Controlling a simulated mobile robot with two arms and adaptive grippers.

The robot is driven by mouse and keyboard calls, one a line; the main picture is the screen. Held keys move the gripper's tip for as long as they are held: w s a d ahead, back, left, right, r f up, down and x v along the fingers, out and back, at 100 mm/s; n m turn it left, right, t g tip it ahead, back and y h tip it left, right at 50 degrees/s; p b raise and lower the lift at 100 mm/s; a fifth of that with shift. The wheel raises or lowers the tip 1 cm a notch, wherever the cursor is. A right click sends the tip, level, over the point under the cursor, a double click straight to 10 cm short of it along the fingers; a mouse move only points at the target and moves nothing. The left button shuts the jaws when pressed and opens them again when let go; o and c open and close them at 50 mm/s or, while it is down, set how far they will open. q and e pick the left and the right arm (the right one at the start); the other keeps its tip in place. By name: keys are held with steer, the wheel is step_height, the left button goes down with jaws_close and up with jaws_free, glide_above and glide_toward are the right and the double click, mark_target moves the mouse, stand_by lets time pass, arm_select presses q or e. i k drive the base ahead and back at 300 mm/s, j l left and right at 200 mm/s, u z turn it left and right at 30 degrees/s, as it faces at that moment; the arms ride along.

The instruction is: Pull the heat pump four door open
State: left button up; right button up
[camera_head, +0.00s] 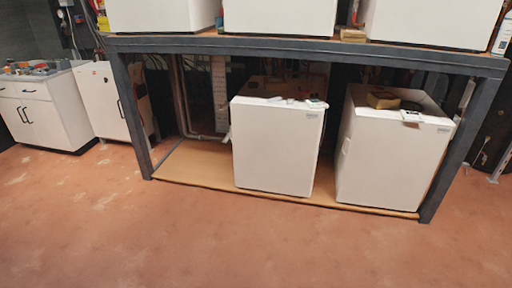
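Two white box-shaped heat pumps stand on the lower wooden shelf of a dark metal rack: one in the middle (274,148) and one at the right (390,165). Their front faces look flat and closed, each with a small grey label near the upper right corner. Three more white units stand on the upper shelf, at the left (163,15), middle (280,16) and right (432,20), with their tops cut off by the picture edge. No number is readable, so I cannot tell which is heat pump four. Neither of my grippers is in view.
The dark rack frame (300,47) has a post at each front end. The lower wooden shelf (200,166) is bare at its left. A white cabinet (50,108) with clutter on top stands at far left. The reddish floor (230,240) in front is clear.

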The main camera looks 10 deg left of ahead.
mark_target(275, 149)
steer(key=i+j, duration=0.25)
steer(key=i, duration=0.2)
steer(key=i+j, duration=0.25)
steer(key=i, duration=0.25)
